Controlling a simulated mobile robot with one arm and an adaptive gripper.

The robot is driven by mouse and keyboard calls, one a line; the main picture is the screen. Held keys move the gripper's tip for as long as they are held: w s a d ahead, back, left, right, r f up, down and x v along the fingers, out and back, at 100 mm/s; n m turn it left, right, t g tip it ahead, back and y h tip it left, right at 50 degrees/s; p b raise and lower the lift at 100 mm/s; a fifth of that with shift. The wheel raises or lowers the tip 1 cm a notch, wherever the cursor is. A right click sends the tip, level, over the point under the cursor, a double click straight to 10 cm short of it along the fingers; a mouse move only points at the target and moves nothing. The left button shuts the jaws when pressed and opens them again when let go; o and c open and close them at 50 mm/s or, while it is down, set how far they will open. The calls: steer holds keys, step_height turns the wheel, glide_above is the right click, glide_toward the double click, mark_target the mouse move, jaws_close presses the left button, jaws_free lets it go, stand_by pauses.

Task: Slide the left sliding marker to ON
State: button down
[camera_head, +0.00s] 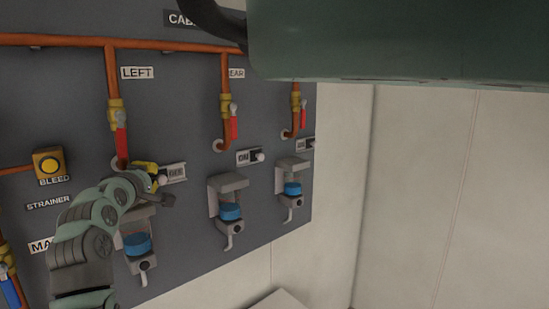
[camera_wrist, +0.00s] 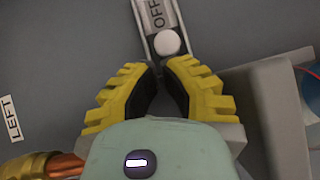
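The left sliding marker shows in the wrist view as a narrow track with a round white knob (camera_wrist: 167,42) at its near end. The word OFF (camera_wrist: 157,12) is exposed beyond the knob. In the head view the marker's track (camera_head: 173,171) sits below the LEFT label (camera_head: 137,72), and its knob is hidden by my gripper (camera_head: 153,175). My gripper (camera_wrist: 166,68) has yellow ribbed fingers with black pads. The fingers are parted by a narrow gap, with the tips just short of the knob and nothing visible between them. Contact with the knob cannot be told.
A red-handled valve (camera_head: 121,140) on a copper pipe is just above my gripper. A grey bracket with a blue-banded cup (camera_head: 137,244) is just below. The middle marker (camera_head: 244,157) shows ON. Another marker (camera_head: 305,144) is farther right. White wall lies beyond the panel.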

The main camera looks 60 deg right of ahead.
steer(key=d+b, duration=0.1)
steer(key=s+d, duration=0.1)
steer(key=d, duration=0.1)
steer(key=shift+d+f+b, duration=0.1)
steer(key=shift+d+b, duration=0.2)
steer(key=shift+b, duration=0.1)
steer(key=shift+s+d, duration=0.2)
steer(key=shift+d, duration=0.45)
steer(key=shift+a, duration=0.1)
